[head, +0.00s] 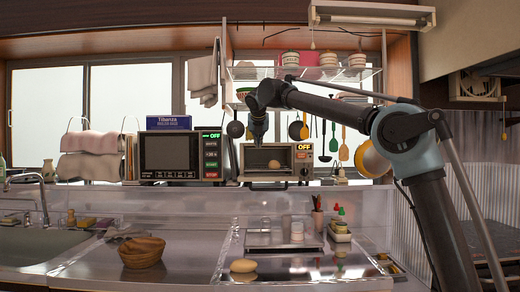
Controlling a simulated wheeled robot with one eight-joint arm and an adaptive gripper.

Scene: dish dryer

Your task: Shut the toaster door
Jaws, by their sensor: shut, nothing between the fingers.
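The toaster (303,168) stands on the back ledge, a small oven with a light front panel and an "OFF" label at its right. A round brown item (274,165) shows inside its opening. The door (268,185) seems to be folded down along the bottom front edge, but it is small and I cannot tell its exact angle. My gripper (258,141) points down at the upper left of the toaster's opening, seen against its top edge. It is shut and empty. I cannot tell whether it touches the toaster.
A microwave (168,156) stands close to the toaster's left. Ladles and spatulas (343,150) hang at its right, under a wire shelf (310,75) with bowls. Below are a bun (243,266), a shiny counter and a wooden bowl (142,252).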

